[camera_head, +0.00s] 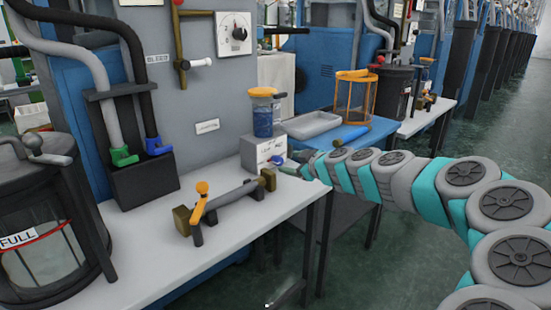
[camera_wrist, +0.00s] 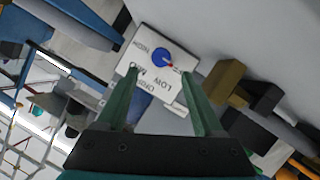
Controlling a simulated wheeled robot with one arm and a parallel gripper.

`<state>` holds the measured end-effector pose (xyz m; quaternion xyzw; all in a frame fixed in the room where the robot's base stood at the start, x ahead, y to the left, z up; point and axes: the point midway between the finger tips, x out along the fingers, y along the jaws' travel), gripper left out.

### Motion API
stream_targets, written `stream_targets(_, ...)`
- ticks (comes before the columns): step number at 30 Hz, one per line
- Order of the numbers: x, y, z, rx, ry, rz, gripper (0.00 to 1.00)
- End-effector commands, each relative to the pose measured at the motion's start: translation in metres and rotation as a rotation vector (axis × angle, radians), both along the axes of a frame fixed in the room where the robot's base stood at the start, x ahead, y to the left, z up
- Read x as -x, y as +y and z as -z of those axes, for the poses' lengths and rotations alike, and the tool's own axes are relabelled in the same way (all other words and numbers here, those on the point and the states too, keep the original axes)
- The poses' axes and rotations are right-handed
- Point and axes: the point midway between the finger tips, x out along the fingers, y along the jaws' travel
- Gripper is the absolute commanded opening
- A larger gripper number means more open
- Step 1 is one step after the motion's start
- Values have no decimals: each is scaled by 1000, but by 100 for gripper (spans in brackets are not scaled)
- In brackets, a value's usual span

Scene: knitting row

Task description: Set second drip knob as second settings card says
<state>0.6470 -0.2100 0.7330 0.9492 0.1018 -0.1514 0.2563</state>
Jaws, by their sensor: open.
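A white drip box (camera_head: 262,153) stands on the bench in the head view, with a jar of blue liquid (camera_head: 263,118) on top. The wrist view shows the box's labelled face (camera_wrist: 150,80) rotated and tilted, with a round blue knob (camera_wrist: 160,57). The knob's red mark points towards the lower right in that view. A small card (camera_head: 207,126) on the grey machine is too small to read.
A brass-ended bar with an orange lever (camera_head: 222,203) lies on the bench left of the box. A grey tray (camera_head: 312,125), a blue cylinder (camera_head: 343,136) and an orange cage (camera_head: 356,95) stand behind. A dark FULL drum (camera_head: 40,220) is at far left.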

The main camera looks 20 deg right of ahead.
Motion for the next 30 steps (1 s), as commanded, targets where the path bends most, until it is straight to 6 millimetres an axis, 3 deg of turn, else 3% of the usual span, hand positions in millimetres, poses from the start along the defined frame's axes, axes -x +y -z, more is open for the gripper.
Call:
stream_targets(15,-59,8,21,0,1,-1,69)
stream_targets(30,-68,10,26,0,2,-2,68)
